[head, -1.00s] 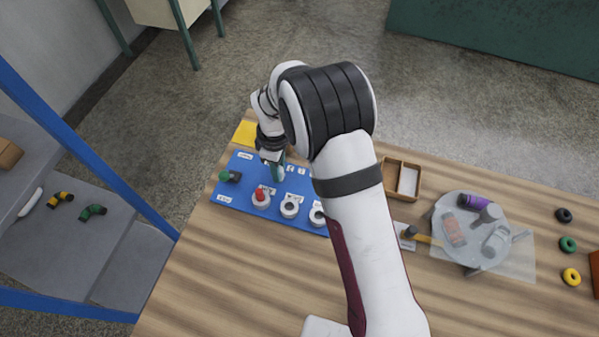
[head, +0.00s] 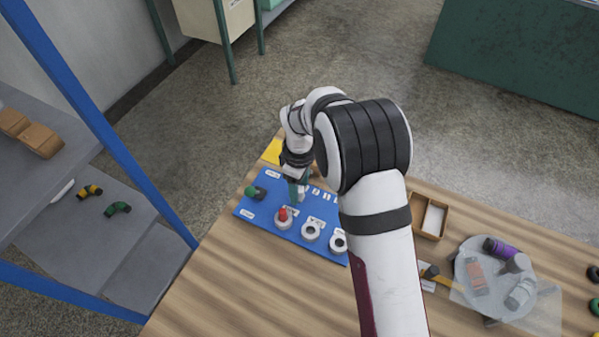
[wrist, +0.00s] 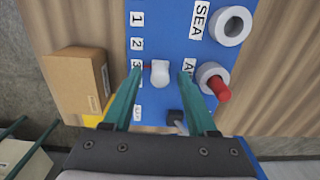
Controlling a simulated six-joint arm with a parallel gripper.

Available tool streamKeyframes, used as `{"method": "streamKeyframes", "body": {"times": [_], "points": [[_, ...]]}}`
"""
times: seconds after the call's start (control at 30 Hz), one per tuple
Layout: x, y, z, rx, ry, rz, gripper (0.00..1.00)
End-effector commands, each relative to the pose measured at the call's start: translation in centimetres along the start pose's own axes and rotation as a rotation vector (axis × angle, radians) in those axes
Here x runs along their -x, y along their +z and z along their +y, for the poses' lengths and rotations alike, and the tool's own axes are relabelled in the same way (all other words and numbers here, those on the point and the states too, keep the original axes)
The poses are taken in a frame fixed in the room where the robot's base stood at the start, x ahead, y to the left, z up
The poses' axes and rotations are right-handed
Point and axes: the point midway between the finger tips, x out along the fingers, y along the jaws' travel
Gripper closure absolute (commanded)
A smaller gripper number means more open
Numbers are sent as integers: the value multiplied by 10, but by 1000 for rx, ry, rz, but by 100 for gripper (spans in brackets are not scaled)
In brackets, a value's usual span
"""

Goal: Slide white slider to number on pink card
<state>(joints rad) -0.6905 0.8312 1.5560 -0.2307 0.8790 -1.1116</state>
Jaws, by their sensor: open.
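The white slider (wrist: 160,72) stands on the blue panel (wrist: 171,20), beside a column of printed numbers (wrist: 137,44). Its red pointer (wrist: 148,67) lies by the 3, part of which a finger covers. My gripper (wrist: 159,75) is open, with one teal finger on each side of the slider; contact cannot be told. In the head view my gripper (head: 298,188) is low over the blue panel (head: 262,216). I cannot make out a pink card in either view.
A red knob (wrist: 218,87) and a white ring (wrist: 230,25) stand right of the slider. A cardboard box (wrist: 77,82) lies left of the panel. A round tray (head: 463,270) with several items stands at the right. The wooden table's front (head: 235,290) is clear.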

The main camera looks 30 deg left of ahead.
Motion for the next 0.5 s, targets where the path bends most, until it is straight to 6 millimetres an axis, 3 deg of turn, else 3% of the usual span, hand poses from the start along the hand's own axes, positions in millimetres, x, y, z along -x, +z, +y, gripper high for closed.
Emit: {"method": "streamKeyframes", "body": {"times": [0.3, 0.5], "points": [[93, -1, 1, -1, 6, 4, 42], [136, 0, 0, 0, 3, 2, 42]]}}
